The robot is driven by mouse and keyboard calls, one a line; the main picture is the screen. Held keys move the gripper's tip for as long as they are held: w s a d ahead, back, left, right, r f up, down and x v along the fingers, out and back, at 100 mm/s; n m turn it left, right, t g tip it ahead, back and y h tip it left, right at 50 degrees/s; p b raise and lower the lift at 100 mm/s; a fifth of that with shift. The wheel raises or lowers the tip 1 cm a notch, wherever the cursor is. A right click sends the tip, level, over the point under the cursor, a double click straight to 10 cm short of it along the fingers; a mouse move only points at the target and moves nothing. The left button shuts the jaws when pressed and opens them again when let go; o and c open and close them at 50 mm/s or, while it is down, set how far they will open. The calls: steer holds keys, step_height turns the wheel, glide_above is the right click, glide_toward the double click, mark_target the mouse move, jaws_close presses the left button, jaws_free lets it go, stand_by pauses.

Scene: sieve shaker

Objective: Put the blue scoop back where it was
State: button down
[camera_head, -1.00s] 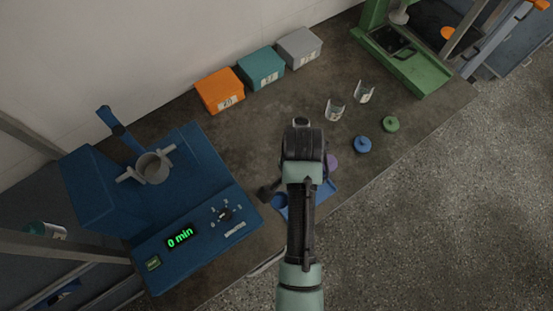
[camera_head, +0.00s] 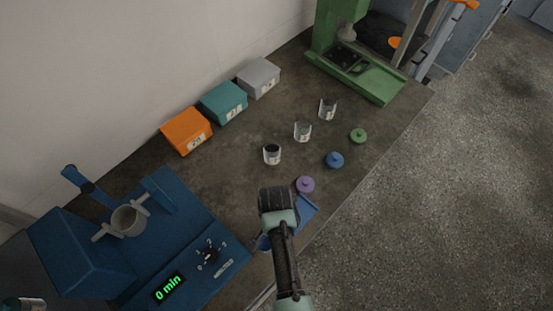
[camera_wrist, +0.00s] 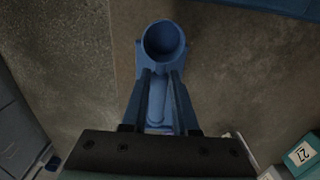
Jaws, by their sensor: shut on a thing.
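The blue scoop (camera_wrist: 163,40) shows in the wrist view with its round cup beyond my fingertips. My gripper (camera_wrist: 161,82) is shut on its handle. In the head view, a small part of the scoop (camera_head: 263,242) shows left of my wrist, and my fingers are hidden under the arm. A flat blue rest (camera_head: 307,209) lies near the table's front edge, partly behind my arm.
The blue shaker machine (camera_head: 205,257), reading 0 min, stands close on the left. A purple lid (camera_head: 305,184) lies just beyond the rest. Several jars and lids, including a blue lid (camera_head: 335,160), are farther off. Orange (camera_head: 186,131), teal and grey boxes line the wall.

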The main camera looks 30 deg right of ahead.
steer(key=shift+f+b, duration=0.4)
steer(key=shift+f, duration=0.2)
steer(key=c, duration=0.7)
jaws_free()
